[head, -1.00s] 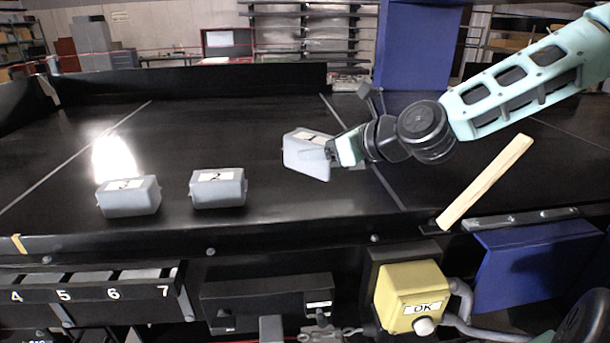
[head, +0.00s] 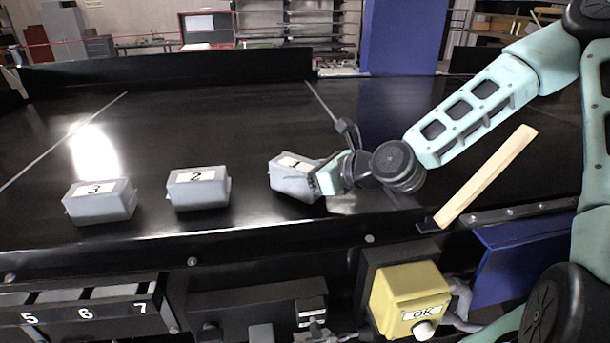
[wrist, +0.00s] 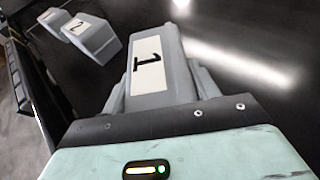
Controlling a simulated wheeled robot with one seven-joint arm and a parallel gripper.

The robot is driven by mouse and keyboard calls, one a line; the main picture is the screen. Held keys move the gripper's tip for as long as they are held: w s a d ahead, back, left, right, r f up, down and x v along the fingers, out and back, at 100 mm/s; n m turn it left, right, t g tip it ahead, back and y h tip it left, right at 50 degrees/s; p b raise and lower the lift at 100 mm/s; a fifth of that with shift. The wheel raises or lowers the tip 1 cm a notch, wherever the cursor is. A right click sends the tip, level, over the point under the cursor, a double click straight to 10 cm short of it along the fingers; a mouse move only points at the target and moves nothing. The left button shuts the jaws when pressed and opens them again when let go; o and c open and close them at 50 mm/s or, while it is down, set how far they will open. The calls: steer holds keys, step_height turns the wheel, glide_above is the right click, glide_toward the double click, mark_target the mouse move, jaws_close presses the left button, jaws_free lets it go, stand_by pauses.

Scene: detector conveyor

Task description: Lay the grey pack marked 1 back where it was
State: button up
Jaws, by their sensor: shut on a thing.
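The grey pack marked 1 (head: 290,180) is held between the fingers of my gripper (head: 318,182), tilted, at or just above the black conveyor belt; I cannot tell whether it touches. In the wrist view, pack 1 (wrist: 157,70) sits between both fingers with its white label facing the camera. The grey pack marked 2 (head: 198,190) lies on the belt to its left. It also shows at the upper left of the wrist view (wrist: 92,38). The grey pack marked 3 (head: 100,204) lies further left.
The black belt (head: 240,130) is clear behind the packs. A wooden stick (head: 487,177) leans at the belt's right front edge. A yellow OK box (head: 408,297) sits below the front edge, and numbered slots (head: 85,312) are at the lower left.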

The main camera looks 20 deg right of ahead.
steer(key=shift+f, duration=0.25)
steer(key=shift+f, duration=0.1)
steer(key=o, duration=1.4)
